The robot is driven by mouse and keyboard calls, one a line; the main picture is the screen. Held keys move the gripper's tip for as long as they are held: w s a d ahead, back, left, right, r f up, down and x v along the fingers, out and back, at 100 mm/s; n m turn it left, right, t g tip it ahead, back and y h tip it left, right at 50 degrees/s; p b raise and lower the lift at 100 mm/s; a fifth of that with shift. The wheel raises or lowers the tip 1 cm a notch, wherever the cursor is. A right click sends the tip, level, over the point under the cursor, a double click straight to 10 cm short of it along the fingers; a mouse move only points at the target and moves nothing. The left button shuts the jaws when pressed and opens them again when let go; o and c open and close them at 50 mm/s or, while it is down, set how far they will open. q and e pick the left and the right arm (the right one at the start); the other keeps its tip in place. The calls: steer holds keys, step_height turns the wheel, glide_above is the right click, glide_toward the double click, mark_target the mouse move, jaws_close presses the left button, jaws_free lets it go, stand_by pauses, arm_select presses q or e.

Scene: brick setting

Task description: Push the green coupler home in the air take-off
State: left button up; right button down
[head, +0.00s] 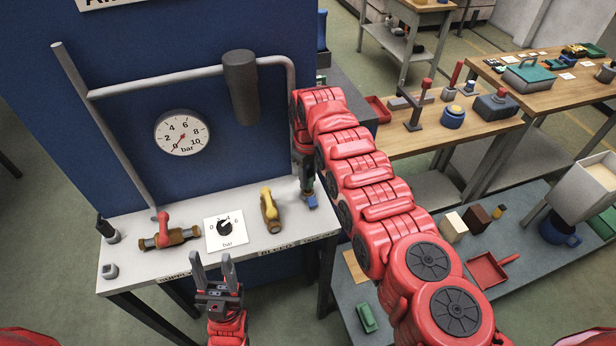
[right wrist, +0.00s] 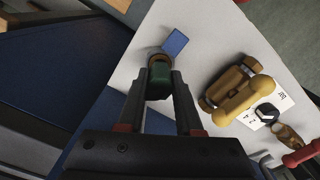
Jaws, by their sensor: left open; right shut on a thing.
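In the right wrist view my right gripper (right wrist: 160,82) is shut on the green coupler (right wrist: 159,78). The coupler meets a brass-coloured ring (right wrist: 157,52), which looks like the air take-off, beside a blue tag (right wrist: 175,42). I cannot tell how far the coupler sits in it. In the head view my right gripper (head: 307,186) is at the right end of the white bench, above the blue tag (head: 312,202), its fingers partly hidden by my arm. My left gripper (head: 214,272) is open and empty at the bench's front edge, fingers pointing up.
The white bench (head: 190,258) carries a red-handled valve (head: 163,236), a bar dial (head: 225,228) and a yellow-handled valve (head: 269,210). A blue panel with a gauge (head: 182,133) and grey pipe stands behind. Wooden tables with tools stand at right.

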mark_target(309, 176)
steer(key=shift+f+b, duration=0.85)
steer(key=shift+f, duration=0.1)
steer(key=shift+c, duration=0.5)
jaws_free()
steer(key=shift+r, duration=0.1)
steer(key=shift+r+p, duration=1)
steer(key=shift+r, duration=0.3)
steer(key=shift+r+p, duration=0.35)
steer(key=shift+r, duration=1.3)
steer(key=shift+d+f, duration=0.1)
